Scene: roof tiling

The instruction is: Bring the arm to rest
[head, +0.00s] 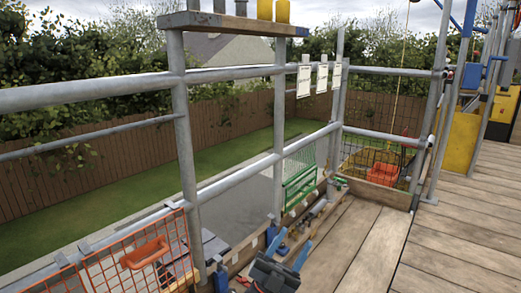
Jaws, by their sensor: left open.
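My left gripper (289,247) is at the bottom of the head view, right of centre. Its dark body comes up from the lower edge, and its two blue fingers stand apart with nothing seen between them. It is over the plank deck (345,240), close to the deck's left edge and the low items there. I cannot tell its exact height above the boards. My right gripper does not show.
Grey scaffold rails (235,180) run along the left. An orange mesh basket (140,262) hangs at lower left, and a green rack (299,172) is farther along. An orange container (383,174) stands at the far corner. The planks at right (460,235) are clear.

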